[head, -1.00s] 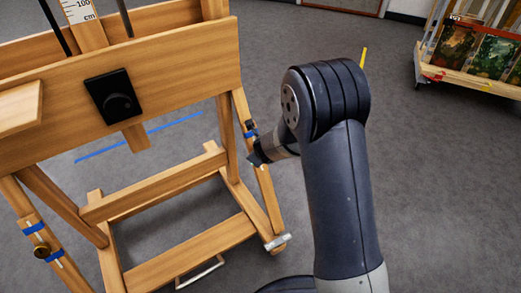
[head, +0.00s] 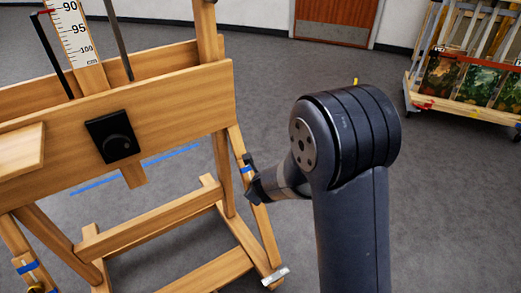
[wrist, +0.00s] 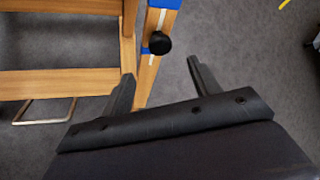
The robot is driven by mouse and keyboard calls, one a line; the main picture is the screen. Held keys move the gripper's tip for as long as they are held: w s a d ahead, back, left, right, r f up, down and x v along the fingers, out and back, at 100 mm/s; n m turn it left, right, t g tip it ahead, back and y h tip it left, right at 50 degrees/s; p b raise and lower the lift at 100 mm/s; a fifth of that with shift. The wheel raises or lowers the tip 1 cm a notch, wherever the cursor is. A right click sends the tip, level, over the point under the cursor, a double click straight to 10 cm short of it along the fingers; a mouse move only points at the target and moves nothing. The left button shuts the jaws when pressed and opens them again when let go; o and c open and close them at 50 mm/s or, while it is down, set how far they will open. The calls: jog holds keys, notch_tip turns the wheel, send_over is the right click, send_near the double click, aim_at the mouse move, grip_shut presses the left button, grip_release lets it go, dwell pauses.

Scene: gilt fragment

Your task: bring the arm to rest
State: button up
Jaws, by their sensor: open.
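My arm rises at the right of the head view, with its big dark elbow joint nearest the camera. My gripper (wrist: 160,80) shows in the wrist view with its two dark fingers spread apart and nothing between them. In the head view the gripper end is small and partly hidden behind the elbow, near the right leg of the wooden easel (head: 165,95). In the wrist view a black knob (wrist: 159,43) on an easel leg with blue tape lies beyond the fingertips. I cannot tell how large the gap to it is.
A rolling rack (head: 480,93) with several paintings stands at the back right. A brown door (head: 336,20) is in the far wall. A blue tape line (head: 172,154) marks the floor behind the easel.

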jog(key=b+x, duration=0.3)
jog(key=x, duration=0.7)
jog(key=shift+w+f, duration=0.2)
jog(key=shift+f, duration=0.05)
jog(key=shift+r, duration=0.1)
